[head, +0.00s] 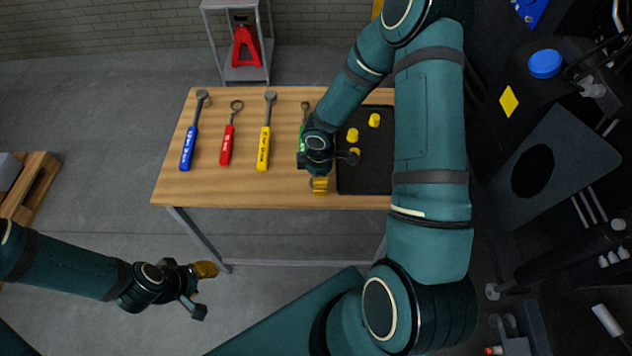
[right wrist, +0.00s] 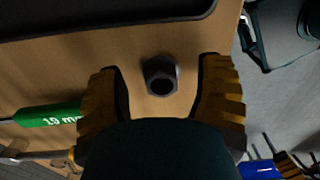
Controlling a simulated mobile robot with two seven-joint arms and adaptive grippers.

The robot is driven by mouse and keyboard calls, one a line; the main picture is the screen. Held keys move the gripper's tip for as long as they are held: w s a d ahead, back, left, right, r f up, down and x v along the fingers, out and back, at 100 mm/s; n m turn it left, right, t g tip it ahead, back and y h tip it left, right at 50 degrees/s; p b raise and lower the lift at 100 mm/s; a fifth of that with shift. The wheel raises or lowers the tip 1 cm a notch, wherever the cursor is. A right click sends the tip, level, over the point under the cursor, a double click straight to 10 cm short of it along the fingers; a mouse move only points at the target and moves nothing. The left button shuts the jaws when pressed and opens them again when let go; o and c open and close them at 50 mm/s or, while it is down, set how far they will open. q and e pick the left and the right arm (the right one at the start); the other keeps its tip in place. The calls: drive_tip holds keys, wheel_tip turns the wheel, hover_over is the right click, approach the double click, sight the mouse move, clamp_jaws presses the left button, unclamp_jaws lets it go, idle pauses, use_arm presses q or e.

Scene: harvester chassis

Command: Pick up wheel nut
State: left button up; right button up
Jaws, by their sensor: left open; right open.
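The wheel nut (right wrist: 161,76) shows in the right wrist view as a dark grey hexagonal piece with a round hole, on the wooden table top. It sits between the two spread orange-padded fingers of my right gripper (right wrist: 165,68), with a gap on each side. In the head view my right gripper (head: 335,172) is low over the table's front part, beside the black tray, and the nut is hidden there. My left gripper (head: 203,290) is open and empty, over the floor in front of the table.
The wooden table (head: 240,188) carries a blue wrench (head: 188,145), a red one (head: 227,143), a yellow one (head: 264,145) and a green one (right wrist: 50,116). The black tray (head: 362,182) holds several yellow pieces (head: 374,120). Dark machinery (head: 560,170) stands at the right.

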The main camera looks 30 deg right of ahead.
drive_tip(key=shift+f, duration=0.3)
clamp_jaws()
